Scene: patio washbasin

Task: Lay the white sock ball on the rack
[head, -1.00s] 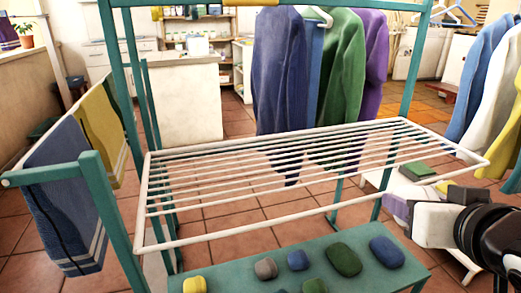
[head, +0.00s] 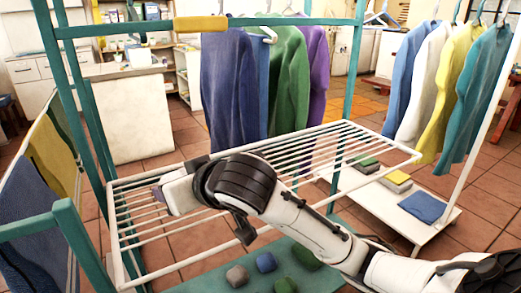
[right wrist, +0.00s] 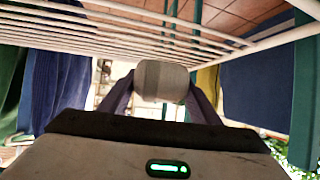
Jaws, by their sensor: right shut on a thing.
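The white sock ball (right wrist: 160,80) shows pale grey-white between the two fingers of my right gripper (right wrist: 158,95) in the right wrist view. The fingers are shut on it from both sides. The rack's bars also show along the top of the right wrist view (right wrist: 285,38). I cannot tell the exact gap between ball and bars. My left gripper is not in view.
Teal posts stand at the rack's left, with blue and yellow towels (head: 50,160) hanging beside them. Sweaters (head: 230,90) hang behind the rack. Below, a teal bench holds grey (head: 237,276), blue (head: 266,262) and green sock balls (head: 307,258). The rack's right half is bare.

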